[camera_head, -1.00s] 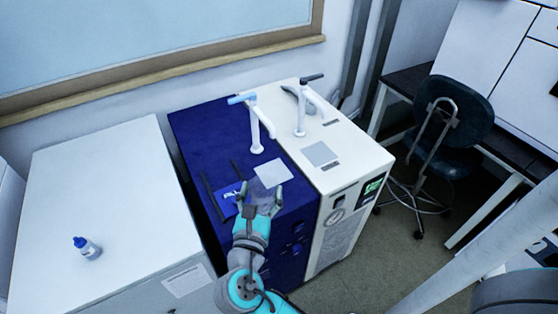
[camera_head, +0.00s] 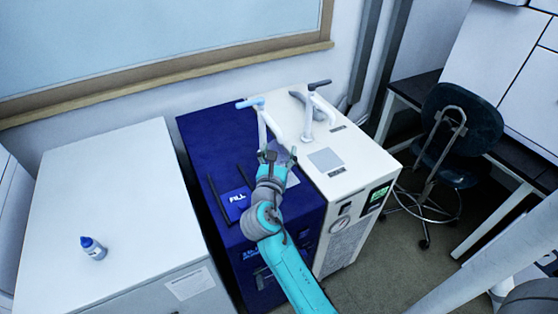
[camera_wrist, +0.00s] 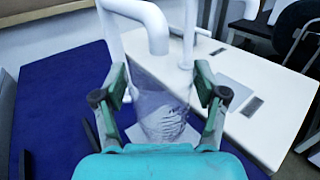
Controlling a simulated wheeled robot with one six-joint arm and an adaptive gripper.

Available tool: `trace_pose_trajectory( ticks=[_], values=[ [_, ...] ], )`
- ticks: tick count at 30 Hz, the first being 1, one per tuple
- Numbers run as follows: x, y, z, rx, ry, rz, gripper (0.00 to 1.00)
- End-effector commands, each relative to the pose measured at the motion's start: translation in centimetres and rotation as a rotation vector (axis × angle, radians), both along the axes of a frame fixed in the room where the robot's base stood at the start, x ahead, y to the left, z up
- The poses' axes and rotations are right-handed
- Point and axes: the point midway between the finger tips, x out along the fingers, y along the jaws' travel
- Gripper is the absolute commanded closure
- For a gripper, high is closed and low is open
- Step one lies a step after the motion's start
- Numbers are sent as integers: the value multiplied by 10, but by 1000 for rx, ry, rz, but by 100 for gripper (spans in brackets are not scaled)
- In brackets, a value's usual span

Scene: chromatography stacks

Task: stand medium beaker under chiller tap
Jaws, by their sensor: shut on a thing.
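My gripper (camera_head: 278,156) is shut on a clear, see-through beaker (camera_wrist: 152,88), held between both fingers in the wrist view (camera_wrist: 161,84). In the head view the beaker is faint and mostly hidden by the gripper. The blue cabinet's tap (camera_wrist: 158,42) has a white spout that ends close to the beaker's far rim; I cannot tell if it is directly over the opening. Its light-blue handle (camera_head: 250,102) shows in the head view. A pale square pad (camera_head: 292,178) lies on the blue cabinet (camera_head: 205,150), partly hidden by my gripper.
The white cabinet (camera_head: 350,160) to the right has a dark-handled tap (camera_head: 309,120), a grey pad (camera_head: 325,160), a gauge and a green display. A white worktop (camera_head: 120,190) at left bears a small blue-capped bottle (camera_head: 93,248). A stool (camera_head: 455,130) stands right.

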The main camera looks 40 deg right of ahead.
Motion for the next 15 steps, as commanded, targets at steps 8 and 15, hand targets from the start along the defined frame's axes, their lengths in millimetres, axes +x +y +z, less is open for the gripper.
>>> trace_pose_trajectory(
  ticks=[8, 15],
  values=[
    [0, -1, -35, 0, 2, -1, 92],
    [0, -1, -35, 1, -1, -1, 92]
  ],
)
